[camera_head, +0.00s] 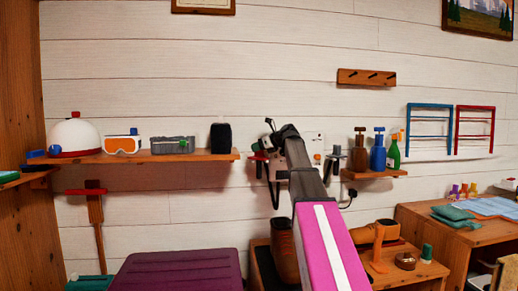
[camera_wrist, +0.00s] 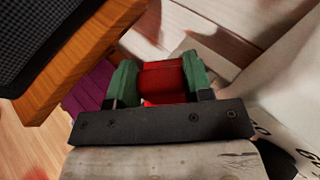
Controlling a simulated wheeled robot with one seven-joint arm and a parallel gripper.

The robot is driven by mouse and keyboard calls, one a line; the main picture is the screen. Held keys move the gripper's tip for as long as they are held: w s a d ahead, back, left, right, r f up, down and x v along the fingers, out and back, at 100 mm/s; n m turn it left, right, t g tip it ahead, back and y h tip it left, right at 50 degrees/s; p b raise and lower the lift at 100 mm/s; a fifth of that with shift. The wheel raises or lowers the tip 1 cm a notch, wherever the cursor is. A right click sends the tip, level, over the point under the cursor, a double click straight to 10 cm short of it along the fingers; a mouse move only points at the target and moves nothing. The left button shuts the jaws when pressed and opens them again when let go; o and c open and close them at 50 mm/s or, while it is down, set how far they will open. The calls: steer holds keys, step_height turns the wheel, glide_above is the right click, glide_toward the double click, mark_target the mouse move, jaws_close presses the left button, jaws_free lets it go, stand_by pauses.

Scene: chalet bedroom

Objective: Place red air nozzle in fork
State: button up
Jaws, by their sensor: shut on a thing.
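My gripper (camera_wrist: 160,82) shows in the wrist view with its two green fingers closed on a red piece, the red air nozzle (camera_wrist: 163,78). The nozzle's far end is hidden from this angle. In the head view my arm reaches to a white wall unit (camera_head: 312,142) with black hoses, and my own arm covers part of it. Small red parts show at the unit's left side, but I cannot tell for sure which part is the fork. The gripper tip and the nozzle cannot be made out clearly in the head view.
A wooden shelf (camera_head: 140,157) is left of the unit, with a black box (camera_head: 221,138) near its end. The shelf edge (camera_wrist: 98,62) is close on the left in the wrist view. Spray bottles (camera_head: 378,152) stand at right. A purple chest (camera_head: 175,270) is below.

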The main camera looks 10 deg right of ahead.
steer(key=o, duration=1.2)
steer(key=shift+f, duration=0.1)
steer(key=shift+o, duration=0.2)
steer(key=v, duration=1.2)
